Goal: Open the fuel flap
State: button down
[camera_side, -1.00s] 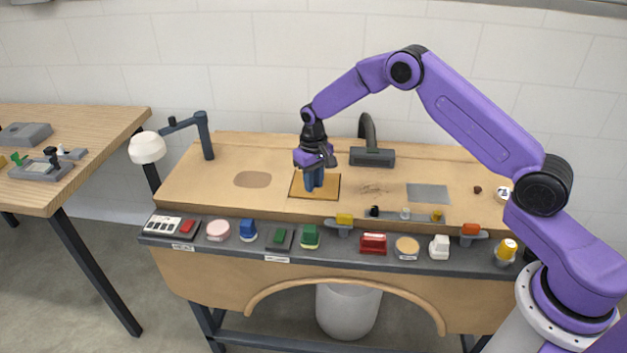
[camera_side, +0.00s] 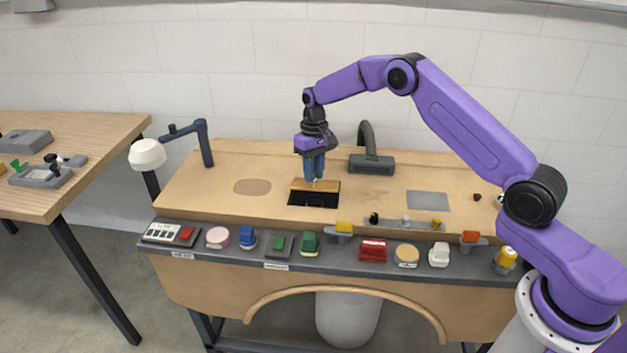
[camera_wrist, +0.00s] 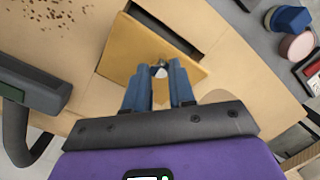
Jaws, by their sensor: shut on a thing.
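The fuel flap is a flat, square, yellow-tan panel (camera_side: 328,185) in the bench top. It is tilted up, with a dark opening (camera_side: 314,199) showing along its front side. In the wrist view the flap (camera_wrist: 138,52) lies beyond the fingers, and the dark gap (camera_wrist: 170,20) runs along its upper edge. My gripper (camera_side: 314,181) points down over the flap, its blue fingers shut on a small metallic knob (camera_wrist: 160,71) on the flap. The fingers partly hide the knob, and the flap's rear edge is hard to make out in the side view.
A dark curved lamp-like fixture (camera_side: 371,163) stands behind the flap to the right. A row of coloured controls (camera_side: 372,251) lines the front ledge. A white-headed lamp (camera_side: 147,154) stands at the left. Bare bench lies between the flap and a grey plate (camera_side: 428,201).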

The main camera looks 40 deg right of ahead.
jog(key=w+d, duration=0.1)
jog(key=w+d+r, duration=0.1)
jog(key=d, duration=0.1)
jog(key=w+d, duration=0.1)
jog(key=shift+w+d+r, duration=0.15)
jog(key=shift+w+r, duration=0.15)
jog(key=shift+r, duration=0.1)
jog(key=shift+w+d, duration=0.8)
jog(key=shift+d, duration=0.2)
jog(key=shift+w+d, duration=0.2)
jog(key=shift+d, duration=0.05)
jog(key=c, duration=1)
grip_release()
jog(key=shift+o, duration=0.2)
jog(key=shift+a, duration=0.1)
